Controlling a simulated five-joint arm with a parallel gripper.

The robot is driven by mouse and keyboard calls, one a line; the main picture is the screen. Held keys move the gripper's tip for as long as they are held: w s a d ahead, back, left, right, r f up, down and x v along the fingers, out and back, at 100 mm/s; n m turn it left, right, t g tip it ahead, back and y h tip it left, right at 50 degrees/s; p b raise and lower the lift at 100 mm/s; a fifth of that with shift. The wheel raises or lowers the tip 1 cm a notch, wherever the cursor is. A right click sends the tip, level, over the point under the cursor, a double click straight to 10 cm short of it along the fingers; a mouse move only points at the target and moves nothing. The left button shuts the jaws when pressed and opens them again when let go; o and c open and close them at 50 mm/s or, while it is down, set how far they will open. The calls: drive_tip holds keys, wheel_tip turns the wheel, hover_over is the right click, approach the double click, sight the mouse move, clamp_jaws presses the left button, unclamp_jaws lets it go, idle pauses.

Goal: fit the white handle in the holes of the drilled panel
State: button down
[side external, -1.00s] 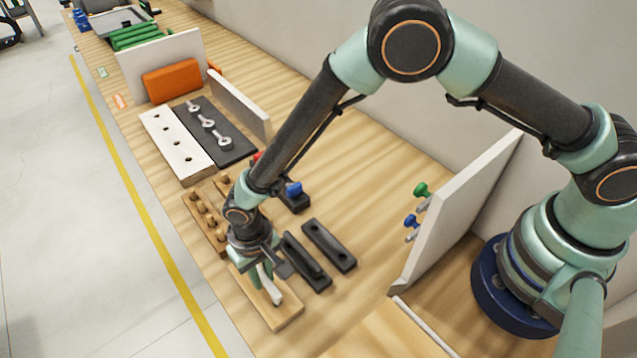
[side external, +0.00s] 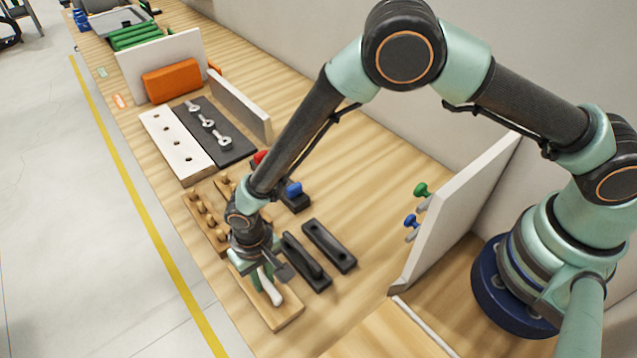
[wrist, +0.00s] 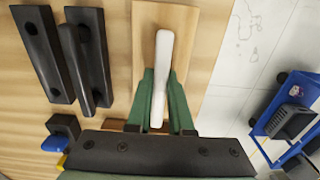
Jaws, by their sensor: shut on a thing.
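The white handle (side external: 269,288) is held in my gripper (side external: 259,277), whose green fingers close on both of its sides. In the wrist view the handle (wrist: 164,45) lies lengthwise between the fingers (wrist: 160,80). It is over the light wooden panel (side external: 287,317), which also shows in the wrist view (wrist: 185,17), and runs roughly along it. I see no holes in that panel; the handle and fingers cover its middle. I cannot tell whether the handle's ends touch the panel or stand in its holes.
A black plate with a black handle (side external: 307,262) and a black plate with two holes (side external: 329,246) lie close by. A wooden peg block (side external: 205,222) and a white strip with several holes (side external: 176,145) are farther back. An upright white board (side external: 460,210) stands at the right.

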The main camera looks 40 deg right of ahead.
drive_tip(key=shift+f, duration=0.2)
idle(0.4)
drive_tip(key=c, duration=0.7)
unclamp_jaws()
drive_tip(key=shift+c, duration=0.2)
drive_tip(key=shift+r, duration=2.5)
